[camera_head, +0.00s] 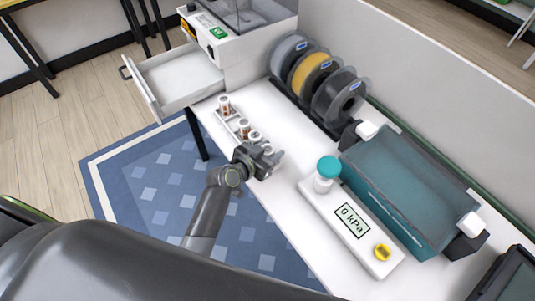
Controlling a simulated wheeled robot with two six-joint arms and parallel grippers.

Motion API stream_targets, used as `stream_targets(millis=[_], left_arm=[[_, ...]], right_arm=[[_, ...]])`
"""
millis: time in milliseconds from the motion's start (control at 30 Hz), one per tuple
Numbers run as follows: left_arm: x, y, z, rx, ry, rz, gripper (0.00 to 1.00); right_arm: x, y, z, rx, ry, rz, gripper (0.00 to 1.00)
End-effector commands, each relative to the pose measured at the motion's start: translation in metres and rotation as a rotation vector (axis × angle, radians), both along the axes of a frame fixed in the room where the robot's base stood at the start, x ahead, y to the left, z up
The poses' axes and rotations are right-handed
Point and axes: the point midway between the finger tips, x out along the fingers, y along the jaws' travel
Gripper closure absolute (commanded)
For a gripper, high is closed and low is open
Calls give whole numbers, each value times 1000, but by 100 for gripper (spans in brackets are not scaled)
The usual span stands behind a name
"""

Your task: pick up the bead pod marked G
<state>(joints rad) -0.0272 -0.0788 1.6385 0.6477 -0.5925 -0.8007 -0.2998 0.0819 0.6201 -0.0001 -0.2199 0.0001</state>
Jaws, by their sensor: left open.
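Several small bead pods stand in a row in a narrow light rack (233,123) on the white bench. One pod (225,106) is at the rack's far end, and another pod (244,127) is near its middle. Their markings are too small to read, so I cannot tell which is G. My left gripper (269,159) is open at the near end of the row. It hides that end of the rack, and I cannot tell whether a pod is between its fingers. My right gripper is not in view.
A white pump box (352,222) reading 0 kPa, with a teal-capped jar (328,173), stands to the right. Behind it is a teal chamber (410,190). Filament spools (318,80) line the back. An open drawer (180,80) juts out at the far left.

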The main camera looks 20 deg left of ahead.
Motion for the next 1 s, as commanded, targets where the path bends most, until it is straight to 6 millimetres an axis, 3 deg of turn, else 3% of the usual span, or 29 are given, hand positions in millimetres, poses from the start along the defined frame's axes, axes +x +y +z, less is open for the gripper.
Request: stream_targets(millis=[333, 567, 833, 1000], left_arm=[[5, -2, -2, 0, 0, 1, 59], [5, -2, -2, 0, 0, 1, 88], [5, -2, 1, 0, -2, 1, 88], [6, -2, 22, 2, -5, -1, 88]], right_arm=[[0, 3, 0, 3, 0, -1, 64], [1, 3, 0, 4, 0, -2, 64], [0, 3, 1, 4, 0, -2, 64], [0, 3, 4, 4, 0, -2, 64]])
